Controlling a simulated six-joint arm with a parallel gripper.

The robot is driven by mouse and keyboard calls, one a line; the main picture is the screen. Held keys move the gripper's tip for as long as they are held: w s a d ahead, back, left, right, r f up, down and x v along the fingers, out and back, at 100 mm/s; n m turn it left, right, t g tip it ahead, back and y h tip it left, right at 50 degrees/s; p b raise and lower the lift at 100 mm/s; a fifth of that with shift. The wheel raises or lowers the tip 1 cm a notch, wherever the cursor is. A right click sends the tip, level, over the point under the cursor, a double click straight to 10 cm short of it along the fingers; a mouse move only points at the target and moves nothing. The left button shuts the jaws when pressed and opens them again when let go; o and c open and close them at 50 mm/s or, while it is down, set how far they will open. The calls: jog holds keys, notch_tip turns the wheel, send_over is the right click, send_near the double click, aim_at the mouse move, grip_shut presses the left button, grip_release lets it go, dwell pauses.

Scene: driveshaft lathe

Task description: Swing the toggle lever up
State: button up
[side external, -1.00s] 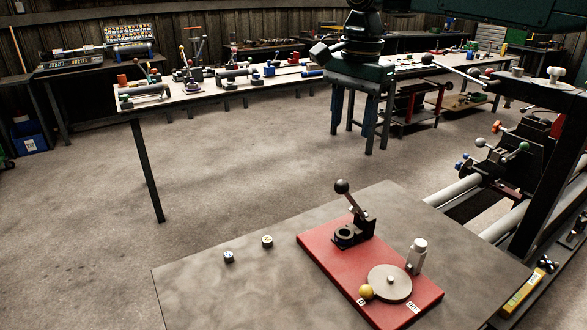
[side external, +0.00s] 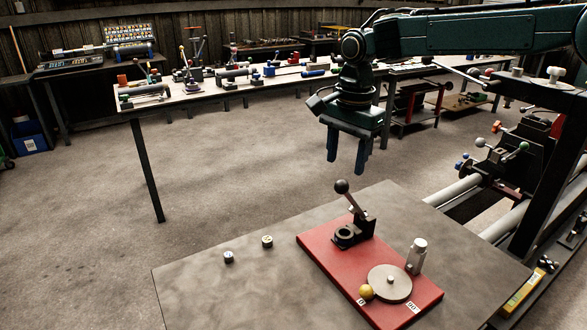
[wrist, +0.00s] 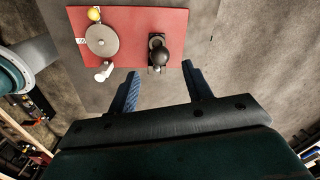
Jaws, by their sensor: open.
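The toggle lever (side external: 350,196) has a black ball knob on a short metal arm and leans up and to the left from its dark bracket. The bracket stands on the red plate (side external: 316,240) on the near table. In the wrist view the lever's black knob (wrist: 161,56) shows from above, beyond the gap between my fingers. My gripper (side external: 346,165) hangs above and behind the lever, fingers pointing down, apart from it. It also shows in the wrist view (wrist: 166,80), with its two blue fingers spread and nothing between them.
The plate also carries a round grey disc (side external: 389,284), a yellow ball (side external: 366,291) and an upright metal cylinder (side external: 417,256). Two small knobs (side external: 267,241) lie on the grey table (side external: 215,285) to the left. Lathe rails (side external: 456,189) stand at the right.

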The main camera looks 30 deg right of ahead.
aim_at(343, 181)
jog(key=shift+w+f, duration=0.1)
jog(key=shift+f, duration=2.85)
grip_shut()
